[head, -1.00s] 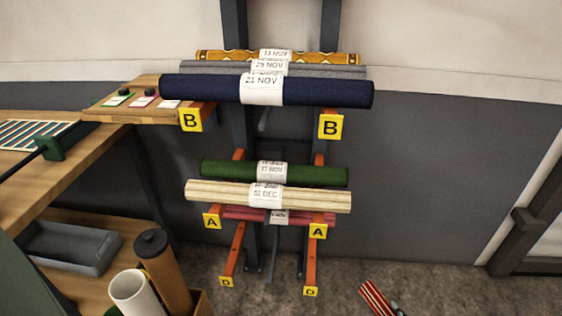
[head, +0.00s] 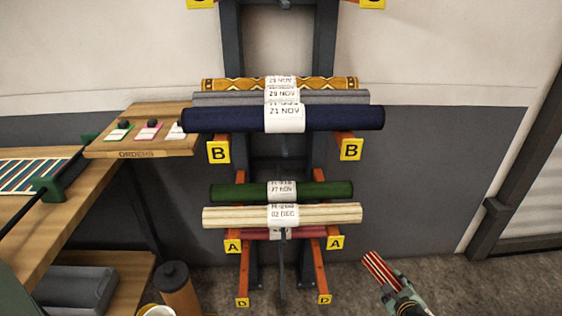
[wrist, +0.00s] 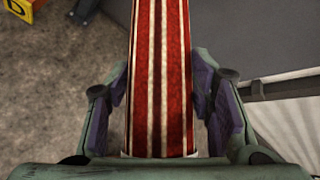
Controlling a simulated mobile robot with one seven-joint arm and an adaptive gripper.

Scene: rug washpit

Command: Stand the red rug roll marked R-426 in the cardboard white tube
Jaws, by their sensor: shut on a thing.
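My gripper (head: 393,288) is at the lower right of the head view, shut on a red rug roll (head: 379,267) with cream stripes. In the wrist view the striped roll (wrist: 161,75) runs away from between the two purple-padded fingers. No R-426 mark can be read on it. The white tube (head: 157,311) shows only as a rim at the bottom edge of the head view, lower left. The held roll is well to the right of it and apart from it.
A rack stands ahead with a navy roll (head: 340,118), a green roll (head: 235,191), a cream roll (head: 235,216) and others. A brown tube with a black cap (head: 174,272) is beside the white tube. A wooden bench (head: 85,225) is at left. Carpet at lower right is clear.

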